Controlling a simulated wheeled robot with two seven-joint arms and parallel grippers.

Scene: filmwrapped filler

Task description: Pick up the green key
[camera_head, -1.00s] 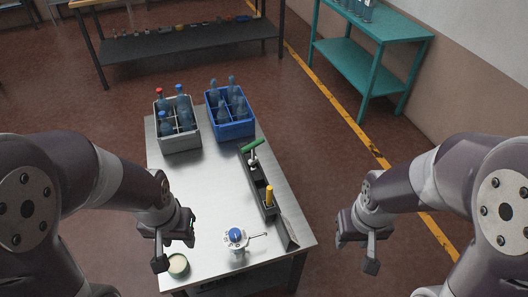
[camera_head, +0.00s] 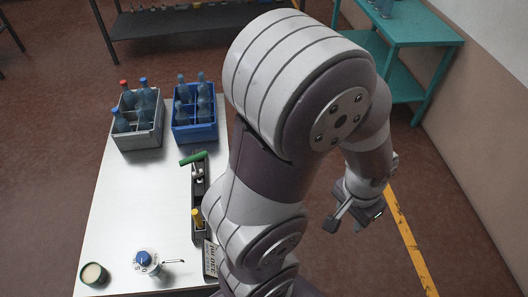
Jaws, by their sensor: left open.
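The green key (camera_head: 193,158) has a green T-shaped handle on a light shaft. It stands in the far end of a narrow dark rack (camera_head: 201,183) on the right side of the metal table. My left gripper (camera_head: 354,218) is open and empty, over the floor right of the table and well apart from the key. My left arm rises in front of the table's right edge and bends over to the right. It hides part of that edge. My right gripper is not in view.
A yellow-handled tool (camera_head: 196,216) stands in the rack's near end. A grey crate (camera_head: 139,135) and a blue crate (camera_head: 195,132) of bottles stand behind. A blue-capped container (camera_head: 147,263) and a round jar (camera_head: 93,274) stand in front. The table's middle (camera_head: 140,200) is clear.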

